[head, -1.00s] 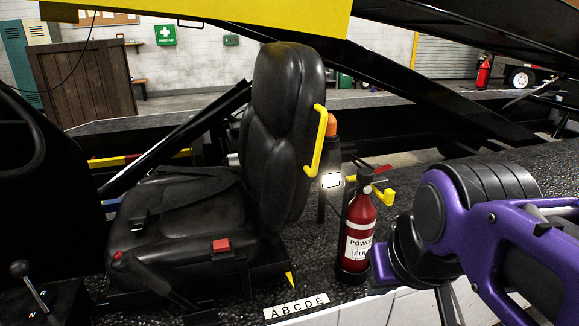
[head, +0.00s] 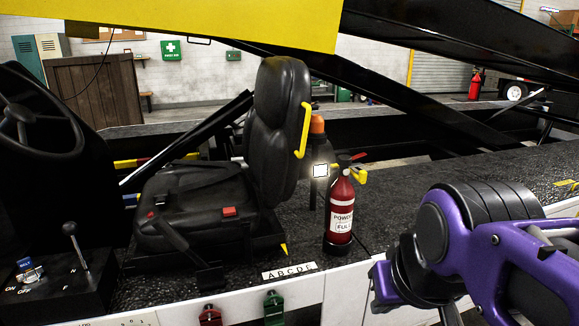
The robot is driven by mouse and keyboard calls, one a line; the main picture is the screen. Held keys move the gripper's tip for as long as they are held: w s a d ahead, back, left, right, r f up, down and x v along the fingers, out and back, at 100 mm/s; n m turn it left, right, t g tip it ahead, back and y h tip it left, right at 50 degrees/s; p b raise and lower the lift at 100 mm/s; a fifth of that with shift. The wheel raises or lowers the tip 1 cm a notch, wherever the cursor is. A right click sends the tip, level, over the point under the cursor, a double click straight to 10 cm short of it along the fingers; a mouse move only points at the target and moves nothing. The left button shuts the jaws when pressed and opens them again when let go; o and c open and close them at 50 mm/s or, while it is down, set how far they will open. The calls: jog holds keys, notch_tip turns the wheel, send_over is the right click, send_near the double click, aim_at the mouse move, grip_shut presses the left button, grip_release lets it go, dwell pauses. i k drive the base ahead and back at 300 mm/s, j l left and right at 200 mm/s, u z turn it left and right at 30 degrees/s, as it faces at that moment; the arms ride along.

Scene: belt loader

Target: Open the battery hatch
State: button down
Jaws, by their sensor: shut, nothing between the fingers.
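No panel in the head view can be clearly read as the battery hatch. The loader's white side panel (head: 345,290) runs along the bottom, with a vertical seam, and part of it is hidden by my arm. Yellow marking (head: 566,186) shows on the dark deck at the far right, too small to read. My purple and black arm fills the lower right, in front of the deck and side panel. My gripper's fingers do not show.
A black seat (head: 278,130) with a yellow handle (head: 303,130) stands on the deck (head: 400,200). A red extinguisher (head: 341,215) stands beside it. A red fitting (head: 210,315) and a green fitting (head: 274,307) are on the side panel. A lever (head: 72,243) and steering wheel (head: 40,120) are left.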

aim_at(552, 179)
jog(key=u, duration=2.15)
jog(key=z, duration=3.5)
jog(key=i+l+z, duration=0.1)
jog(key=z, duration=0.2)
